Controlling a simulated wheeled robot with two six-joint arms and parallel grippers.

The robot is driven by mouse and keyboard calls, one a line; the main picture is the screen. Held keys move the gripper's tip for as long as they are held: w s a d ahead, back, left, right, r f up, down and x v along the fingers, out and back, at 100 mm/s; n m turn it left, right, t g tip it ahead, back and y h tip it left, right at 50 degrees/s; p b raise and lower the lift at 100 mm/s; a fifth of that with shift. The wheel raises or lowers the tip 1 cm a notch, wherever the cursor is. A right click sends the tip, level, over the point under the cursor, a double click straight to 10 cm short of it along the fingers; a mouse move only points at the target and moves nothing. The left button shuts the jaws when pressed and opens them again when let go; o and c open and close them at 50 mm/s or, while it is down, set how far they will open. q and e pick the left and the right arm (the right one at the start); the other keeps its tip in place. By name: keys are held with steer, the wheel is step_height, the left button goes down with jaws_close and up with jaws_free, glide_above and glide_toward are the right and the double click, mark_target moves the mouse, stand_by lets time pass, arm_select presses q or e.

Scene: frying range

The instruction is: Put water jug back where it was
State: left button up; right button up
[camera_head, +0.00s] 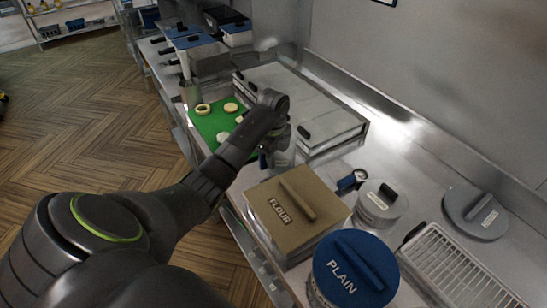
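My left arm reaches in from the lower left, and its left gripper (268,152) points down over the counter between the green board and the flour box. A pale grey, seemingly see-through vessel (286,157) stands or hangs right at the gripper; it may be the water jug. The wrist covers part of it. I cannot tell whether the fingers are closed on it or whether it touches the counter. My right gripper is not in view.
A green board (212,126) with several round pale pieces lies beyond the gripper. A brown-lidded FLOUR box (296,207) and a blue-lidded PLAIN tub (355,269) stand nearer. Grey lidded containers (305,97) line the back. A wire rack (455,268) lies at right.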

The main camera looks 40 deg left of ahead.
arm_select(q)
steer(key=shift+o, duration=0.7)
step_height(320, 180, up, 3)
steer(key=shift+f+b, duration=0.1)
steer(key=shift+b, duration=0.3)
step_height(320, 180, up, 8)
steer(key=p, duration=0.7)
steer(key=shift+f, duration=0.1)
steer(key=shift+r+p, duration=0.9)
